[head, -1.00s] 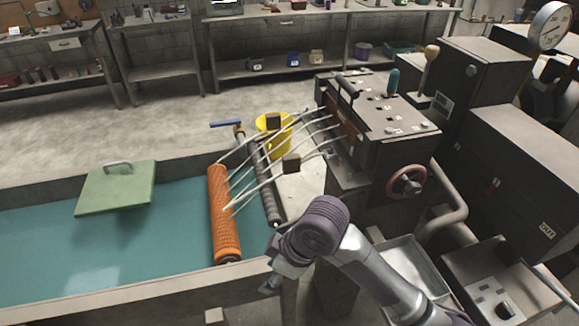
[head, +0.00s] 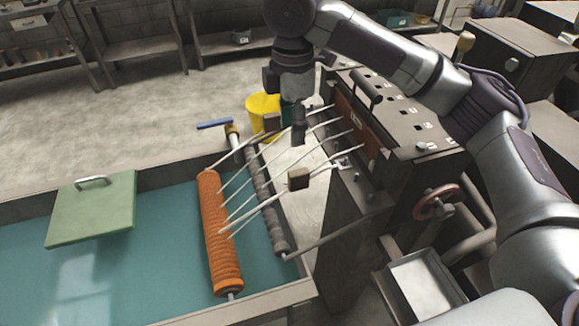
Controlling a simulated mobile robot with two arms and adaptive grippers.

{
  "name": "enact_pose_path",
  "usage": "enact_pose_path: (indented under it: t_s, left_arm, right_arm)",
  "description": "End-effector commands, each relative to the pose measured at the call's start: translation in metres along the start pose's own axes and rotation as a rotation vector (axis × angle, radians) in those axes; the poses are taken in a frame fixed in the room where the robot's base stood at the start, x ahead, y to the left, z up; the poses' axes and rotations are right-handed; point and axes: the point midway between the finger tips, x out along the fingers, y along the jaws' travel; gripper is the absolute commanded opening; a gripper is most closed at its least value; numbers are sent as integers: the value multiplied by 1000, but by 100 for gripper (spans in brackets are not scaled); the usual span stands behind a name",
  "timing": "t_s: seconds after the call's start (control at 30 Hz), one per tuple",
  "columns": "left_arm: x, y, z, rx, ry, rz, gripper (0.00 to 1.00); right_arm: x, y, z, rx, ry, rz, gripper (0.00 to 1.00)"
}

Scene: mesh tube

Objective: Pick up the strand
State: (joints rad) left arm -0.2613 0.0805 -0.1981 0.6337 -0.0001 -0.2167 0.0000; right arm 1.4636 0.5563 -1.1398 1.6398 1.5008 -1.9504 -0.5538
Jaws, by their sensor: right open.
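Several pale strands (head: 262,209) run from the slotted front of the grey machine (head: 395,120) across a dark roller (head: 268,205) to an orange mesh roller (head: 218,235). A small brown block (head: 298,178) sits on one of the nearer strands. My right gripper (head: 299,138) points down over the far strands, its fingers open, with nothing visible held. I cannot tell whether it touches a strand. It hides part of the far strands and the area behind. My left gripper is not in view.
A teal-bottomed tank (head: 110,272) with a green lid (head: 92,210) lies at left. A yellow bucket (head: 260,108) stands behind the strands. A blue-handled valve (head: 214,124) is by the tank's far corner. A red handwheel (head: 436,201) and metal tray (head: 425,285) are at right.

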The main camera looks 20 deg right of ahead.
Motion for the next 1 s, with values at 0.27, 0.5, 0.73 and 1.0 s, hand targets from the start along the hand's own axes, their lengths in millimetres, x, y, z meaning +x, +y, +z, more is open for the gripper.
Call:
enact_pose_path:
  t_s: [0.27, 0.5, 0.73, 1.0]
  left_arm:
    - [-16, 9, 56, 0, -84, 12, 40]
    - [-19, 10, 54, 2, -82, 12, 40]
    - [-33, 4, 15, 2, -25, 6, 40]
    - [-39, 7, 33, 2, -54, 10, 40]
  right_arm:
    - [52, -1, 1, -1, -1, -4, 52]
    - [78, -1, 0, -1, 0, -1, 52]
    - [102, -2, 5, 0, -1, -4, 52]
    - [131, -1, 5, -2, -1, 1, 52]
